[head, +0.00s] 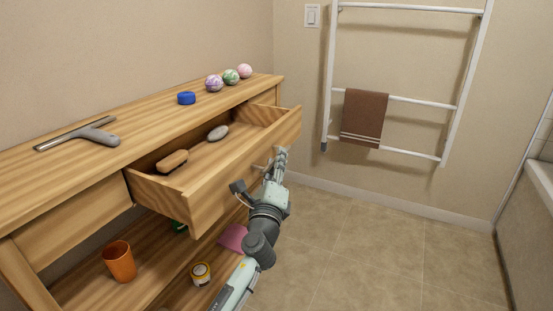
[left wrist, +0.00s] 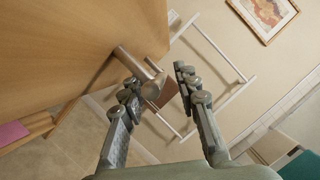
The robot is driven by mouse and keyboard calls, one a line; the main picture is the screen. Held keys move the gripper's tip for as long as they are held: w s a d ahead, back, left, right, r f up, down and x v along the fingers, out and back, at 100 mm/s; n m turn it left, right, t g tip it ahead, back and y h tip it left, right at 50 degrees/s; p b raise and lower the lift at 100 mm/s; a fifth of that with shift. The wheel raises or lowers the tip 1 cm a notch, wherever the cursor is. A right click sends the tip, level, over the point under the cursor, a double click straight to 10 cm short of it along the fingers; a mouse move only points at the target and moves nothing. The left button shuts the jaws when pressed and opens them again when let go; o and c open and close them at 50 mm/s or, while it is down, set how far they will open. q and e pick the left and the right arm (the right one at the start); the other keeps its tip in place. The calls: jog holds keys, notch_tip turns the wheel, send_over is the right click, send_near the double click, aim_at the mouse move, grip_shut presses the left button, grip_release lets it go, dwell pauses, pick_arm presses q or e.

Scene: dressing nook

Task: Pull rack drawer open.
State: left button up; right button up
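The wooden rack drawer (head: 215,181) stands pulled out, its inside showing in the head view. It holds a brown brush-like item (head: 172,161) and a grey oval stone-like item (head: 218,132). My left gripper (head: 278,158) is at the drawer's front face, beside the small metal handle (head: 261,167). In the left wrist view the fingers of this gripper (left wrist: 158,92) are spread apart. The metal handle (left wrist: 140,72) reaches toward the gap, close to the left finger; I cannot tell whether they touch. My right gripper is not in view.
The rack top (head: 60,174) bears a squeegee (head: 95,132), a blue round item (head: 186,98) and several patterned balls (head: 214,83). An orange cup (head: 119,262) and a yellow-labelled jar (head: 200,274) are on the lower shelf. Tiled floor (head: 360,245) is clear at right.

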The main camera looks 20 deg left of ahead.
pick_arm(q)
jog(key=v, duration=1)
jog(key=shift+s, duration=0.3)
jog(key=s+a+f+n+g, duration=0.3)
jog(key=f+n, duration=0.1)
jog(key=f, duration=0.3)
jog(key=s+a+f+n+g+y, duration=0.1)
jog(key=s+a+f+n+g, duration=0.25)
jog(key=f, duration=0.35)
jog(key=s+a+f+n+g, duration=0.2)
jog(key=f+n+g, duration=0.1)
jog(key=f+n, duration=0.25)
jog(key=s+d+f+n+g+h, duration=0.2)
jog(key=s+f+n+g, duration=0.1)
jog(key=s+f, duration=0.4)
jog(key=s+d+f+n+g+h, duration=0.1)
jog(key=s+f+n+g+h, duration=0.1)
jog(key=s+f, duration=0.6)
jog(key=shift+s+d+n+g+h, duration=0.4)
jog(key=shift+s+n+g, duration=0.45)
jog(key=shift+g, duration=0.3)
